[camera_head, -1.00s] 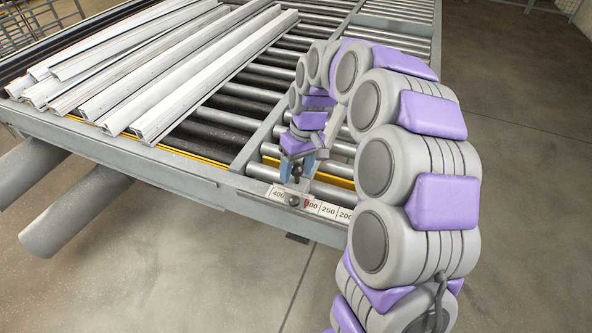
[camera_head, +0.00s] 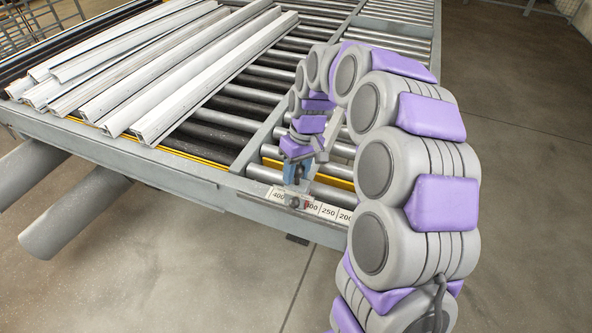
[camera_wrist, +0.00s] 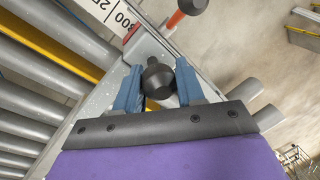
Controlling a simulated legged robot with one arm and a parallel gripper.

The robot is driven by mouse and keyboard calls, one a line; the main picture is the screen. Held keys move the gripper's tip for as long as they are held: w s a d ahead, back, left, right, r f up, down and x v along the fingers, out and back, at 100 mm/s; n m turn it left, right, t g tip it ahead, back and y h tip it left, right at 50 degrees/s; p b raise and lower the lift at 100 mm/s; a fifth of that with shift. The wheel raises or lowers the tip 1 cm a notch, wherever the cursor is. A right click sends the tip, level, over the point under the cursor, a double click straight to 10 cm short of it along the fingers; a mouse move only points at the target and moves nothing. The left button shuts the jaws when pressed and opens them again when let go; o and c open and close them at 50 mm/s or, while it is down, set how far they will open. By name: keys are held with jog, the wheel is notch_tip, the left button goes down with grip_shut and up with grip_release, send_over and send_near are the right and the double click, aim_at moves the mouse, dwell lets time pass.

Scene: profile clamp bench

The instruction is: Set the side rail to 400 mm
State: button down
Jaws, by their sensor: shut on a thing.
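My gripper (camera_head: 299,178) is at the bench's front edge, just above the number scale (camera_head: 329,210). In the wrist view its two blue fingers (camera_wrist: 157,90) are shut on a black knob (camera_wrist: 158,75), which sits between them. A second dark knob (camera_head: 294,203) is in front of the scale, below the gripper. It shows in the wrist view (camera_wrist: 193,5) with an orange-red stem. The scale reads 400, a partly covered 300, 250 and 200. A small red pointer (camera_wrist: 131,34) is beside the 300 label, on its 400 side. I cannot make out the side rail itself clearly.
Several pale metal profiles (camera_head: 165,75) lie on the roller bench (camera_head: 160,178), left of my gripper. Rollers (camera_head: 395,45) continue behind my arm. A yellow strip (camera_head: 335,182) runs behind the scale. The floor in front of the bench is clear.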

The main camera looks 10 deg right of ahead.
jog(key=w+a+p, duration=0.4)
jog(key=w+a, duration=0.2)
jog(key=a, duration=0.3)
jog(key=shift+w+r, duration=0.15)
jog(key=shift+w, duration=0.25)
jog(key=c, duration=1.1)
grip_release()
jog(key=o, duration=0.3)
jog(key=shift+w+a, duration=0.1)
jog(key=shift+a, duration=0.2)
jog(key=shift+o, duration=0.2)
